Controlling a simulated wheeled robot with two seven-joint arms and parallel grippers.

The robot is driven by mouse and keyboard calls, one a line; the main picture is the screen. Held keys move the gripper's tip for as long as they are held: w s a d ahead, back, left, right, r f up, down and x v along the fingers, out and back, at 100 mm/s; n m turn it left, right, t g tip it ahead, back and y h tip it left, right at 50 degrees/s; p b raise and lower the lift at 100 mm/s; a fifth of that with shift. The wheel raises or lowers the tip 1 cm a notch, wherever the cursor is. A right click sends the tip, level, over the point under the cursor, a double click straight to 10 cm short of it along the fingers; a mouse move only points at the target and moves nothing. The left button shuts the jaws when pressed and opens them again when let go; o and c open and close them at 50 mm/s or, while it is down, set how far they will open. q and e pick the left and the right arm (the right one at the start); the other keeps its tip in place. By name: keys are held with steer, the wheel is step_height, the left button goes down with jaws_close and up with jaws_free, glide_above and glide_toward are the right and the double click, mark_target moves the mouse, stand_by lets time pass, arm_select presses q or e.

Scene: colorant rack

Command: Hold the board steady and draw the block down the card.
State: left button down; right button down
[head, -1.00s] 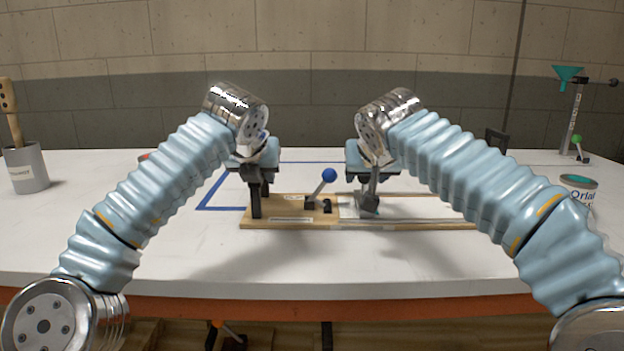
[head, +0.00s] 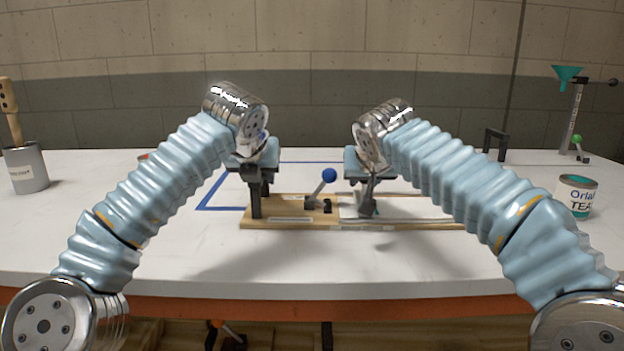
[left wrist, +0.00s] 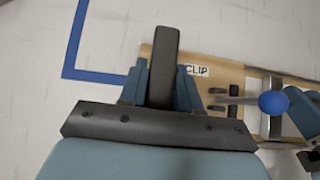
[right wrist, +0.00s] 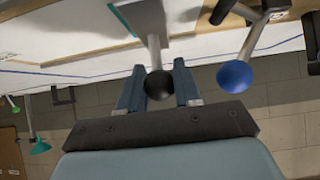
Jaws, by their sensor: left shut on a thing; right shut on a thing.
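The wooden board (head: 275,224) lies on the white table, with a dark upright handle (left wrist: 164,62) at its left end. My left gripper (head: 258,168) is shut on that handle. A white card (head: 418,209) lies on the board, partly hidden by my right arm. The grey metal block (head: 366,209) stands at the card's left part, near the clip, with a stem and black ball knob (right wrist: 159,85). My right gripper (head: 371,170) is shut on the knob. A teal strip (right wrist: 122,17) shows beside the block in the right wrist view.
The clip's lever with a blue ball (head: 329,175) rises between my grippers. A teal-labelled can (head: 576,196) stands at the right, a grey pot (head: 26,169) at the left. A stand with a teal funnel (head: 567,74) is at the back right. The front table is clear.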

stand_by(0.5)
arm_select(q)
steer(key=shift+a, duration=0.1)
arm_select(e)
steer(key=shift+d, duration=2.2)
steer(key=shift+d, duration=1.05)
